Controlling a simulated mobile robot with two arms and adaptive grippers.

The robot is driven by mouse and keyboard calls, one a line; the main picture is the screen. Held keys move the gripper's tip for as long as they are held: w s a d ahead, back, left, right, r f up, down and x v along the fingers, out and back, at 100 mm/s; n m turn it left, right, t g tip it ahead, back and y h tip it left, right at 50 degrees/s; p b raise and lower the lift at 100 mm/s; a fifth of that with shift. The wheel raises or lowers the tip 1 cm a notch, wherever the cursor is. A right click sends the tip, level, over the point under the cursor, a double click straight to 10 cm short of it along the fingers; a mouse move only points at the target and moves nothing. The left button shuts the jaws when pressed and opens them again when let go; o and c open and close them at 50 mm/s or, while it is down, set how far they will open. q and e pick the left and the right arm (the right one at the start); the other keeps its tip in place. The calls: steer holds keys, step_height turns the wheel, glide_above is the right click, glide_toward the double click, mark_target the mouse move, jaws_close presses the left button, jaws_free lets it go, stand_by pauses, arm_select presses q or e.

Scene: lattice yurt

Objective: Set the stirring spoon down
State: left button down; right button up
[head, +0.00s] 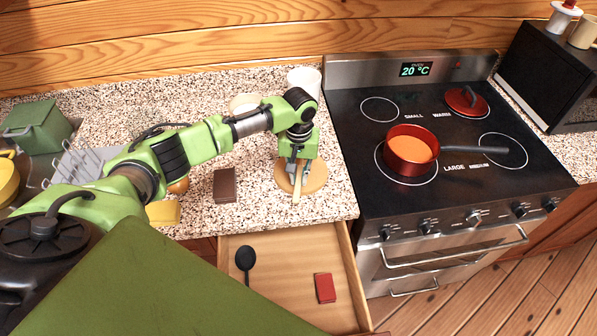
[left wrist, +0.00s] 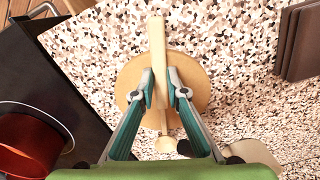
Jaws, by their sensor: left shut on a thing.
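A light wooden spoon (head: 297,192) is in my left gripper (head: 295,176), over a round wooden board (head: 317,178) on the speckled counter left of the stove. In the left wrist view the fingers of the left gripper (left wrist: 163,90) are closed on the spoon's pale handle (left wrist: 157,45), which runs up past the edge of the round board (left wrist: 200,88). The lower part of the spoon is partly hidden by the gripper. I cannot tell whether the spoon touches the board. My right gripper is out of view.
A red pot (head: 408,157) with orange contents sits on the stove (head: 375,205); its lid (head: 467,100) lies behind. An open drawer (head: 290,250) below the counter holds a black spoon (head: 245,258) and a red box (head: 325,288).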

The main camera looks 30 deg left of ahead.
arm_select(q)
steer(key=shift+f, duration=0.35)
stand_by(0.4)
steer(key=c, duration=1.9)
jaws_free()
step_height(320, 180, up, 12)
